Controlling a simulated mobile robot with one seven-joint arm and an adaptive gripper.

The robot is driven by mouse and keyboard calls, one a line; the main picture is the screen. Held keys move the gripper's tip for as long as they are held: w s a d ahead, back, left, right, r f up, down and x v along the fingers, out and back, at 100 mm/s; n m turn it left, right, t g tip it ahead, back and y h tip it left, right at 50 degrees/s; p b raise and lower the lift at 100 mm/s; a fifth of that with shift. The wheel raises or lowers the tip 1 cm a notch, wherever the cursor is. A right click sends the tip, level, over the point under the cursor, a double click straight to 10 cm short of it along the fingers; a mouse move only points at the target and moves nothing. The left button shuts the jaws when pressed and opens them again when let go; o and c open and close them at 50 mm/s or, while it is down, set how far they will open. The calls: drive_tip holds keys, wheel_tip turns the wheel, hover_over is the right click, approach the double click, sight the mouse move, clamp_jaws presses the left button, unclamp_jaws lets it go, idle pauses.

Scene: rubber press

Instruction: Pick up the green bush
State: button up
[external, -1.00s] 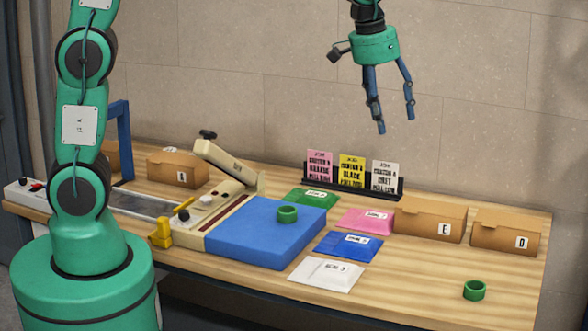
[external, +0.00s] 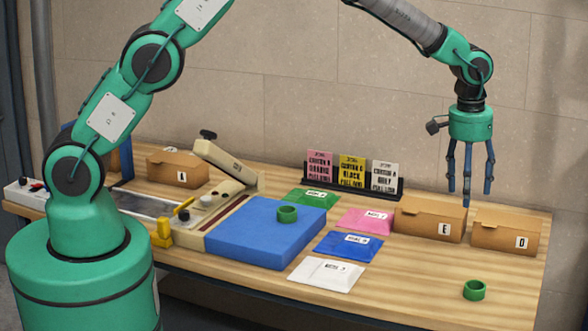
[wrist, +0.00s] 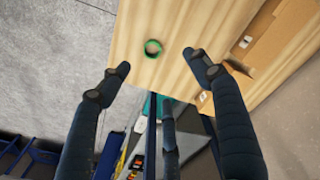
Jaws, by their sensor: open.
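One green bush (external: 474,290), a short hollow ring, stands alone on the bare wood at the front right of the table. It also shows in the wrist view (wrist: 153,48), beyond the fingertips near the table's edge. A second green bush (external: 287,214) sits on the blue pad (external: 255,242) near the middle. My gripper (external: 468,190), with long dark blue fingers, is open and empty. It points down, well above the table, over the area of the right-hand boxes. In the wrist view the fingers (wrist: 155,62) are spread wide, with nothing between them.
Cardboard boxes E (external: 430,221) and D (external: 505,235) stand behind the right-hand bush. Pink (external: 365,222), blue (external: 348,247) and white (external: 325,274) packets lie left of it. A card rack (external: 352,188) stands at the back. The wood around that bush is clear.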

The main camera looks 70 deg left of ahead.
drive_tip(key=w+d+f, duration=0.2)
drive_tip(key=f, duration=0.3)
drive_tip(key=w+d+f+p, duration=0.1)
drive_tip(key=w+d+f, duration=0.1)
drive_tip(key=f, duration=0.3)
drive_tip(key=shift+f+n+g+p, duration=0.3)
drive_tip(key=shift+f+n+g, duration=0.1)
drive_tip(key=shift+w+f, duration=0.1)
drive_tip(key=shift+f, duration=0.05)
hover_over(477, 282)
drive_tip(key=s+d, duration=0.1)
drive_tip(key=d, duration=0.1)
wheel_tip(477, 282, down, 8)
drive_tip(key=shift+a+f+p, duration=0.1)
drive_tip(key=shift+f+p, duration=0.05)
drive_tip(key=shift+p, duration=0.2)
drive_tip(key=shift+f, duration=0.15)
drive_tip(key=shift+s+a+f+p, duration=0.15)
drive_tip(key=shift+f+p, duration=0.1)
drive_tip(key=shift+f, duration=1)
drive_tip(key=shift+w+a+f+p, duration=0.1)
drive_tip(key=shift+f+p, duration=0.1)
drive_tip(key=shift+f, duration=1)
drive_tip(key=shift+c, duration=0.3)
